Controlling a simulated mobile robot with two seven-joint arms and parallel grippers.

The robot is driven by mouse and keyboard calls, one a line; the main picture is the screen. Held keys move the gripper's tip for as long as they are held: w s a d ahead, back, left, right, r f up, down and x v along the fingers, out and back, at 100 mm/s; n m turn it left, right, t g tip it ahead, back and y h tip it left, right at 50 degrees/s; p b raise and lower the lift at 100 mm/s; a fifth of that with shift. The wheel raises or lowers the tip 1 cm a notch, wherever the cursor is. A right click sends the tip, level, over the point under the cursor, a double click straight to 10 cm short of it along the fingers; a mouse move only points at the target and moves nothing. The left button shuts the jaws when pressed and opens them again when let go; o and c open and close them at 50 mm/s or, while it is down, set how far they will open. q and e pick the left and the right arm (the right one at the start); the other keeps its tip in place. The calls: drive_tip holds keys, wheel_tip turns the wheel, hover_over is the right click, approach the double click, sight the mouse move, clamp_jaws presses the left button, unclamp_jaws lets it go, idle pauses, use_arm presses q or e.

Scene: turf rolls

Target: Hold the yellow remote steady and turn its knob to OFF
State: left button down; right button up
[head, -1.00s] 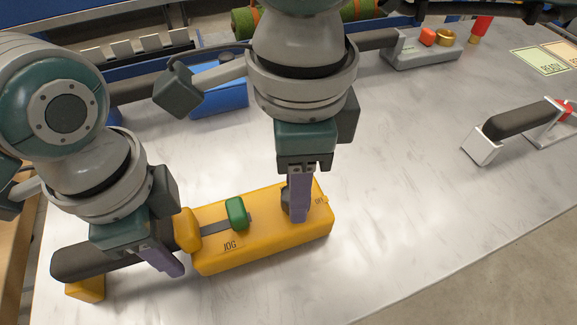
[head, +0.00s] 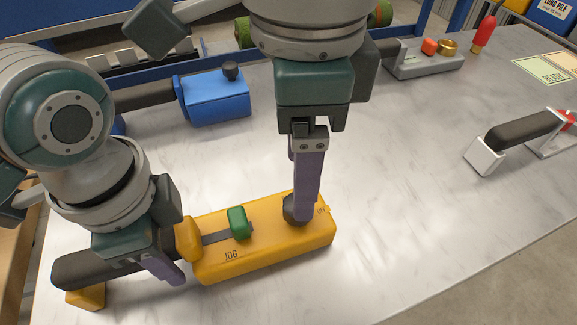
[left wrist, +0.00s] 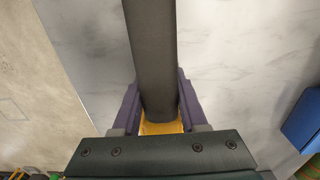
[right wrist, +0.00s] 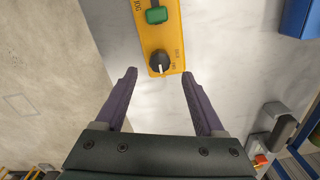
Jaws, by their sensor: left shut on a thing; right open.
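The yellow remote (head: 268,259) lies on the bench, with a green slider (head: 239,222), a JOG label and a dark handle (head: 70,268) at its left. My left gripper (head: 172,264) is shut around the handle, with purple fingers on both sides of it in the left wrist view (left wrist: 158,105). The dark knob (head: 292,210) is partly hidden behind a finger of my right gripper (head: 304,212). In the right wrist view the knob (right wrist: 159,62) has a white pointer line and lies beyond the open, empty fingers (right wrist: 159,78), centred between them. The pointer's exact setting is hard to read.
A blue box with a dark knob (head: 216,97) stands behind the yellow remote. A grey unit with an orange button (head: 428,63) is at the back right. A white bracket with a dark handle (head: 520,128) is at the right. The bench between is clear.

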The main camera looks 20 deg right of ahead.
wheel_tip(320, 180, up, 7)
idle(0.4)
use_arm(q)
drive_tip(key=shift+c, duration=1.8)
unclamp_jaws()
drive_tip(key=shift+r, duration=0.1)
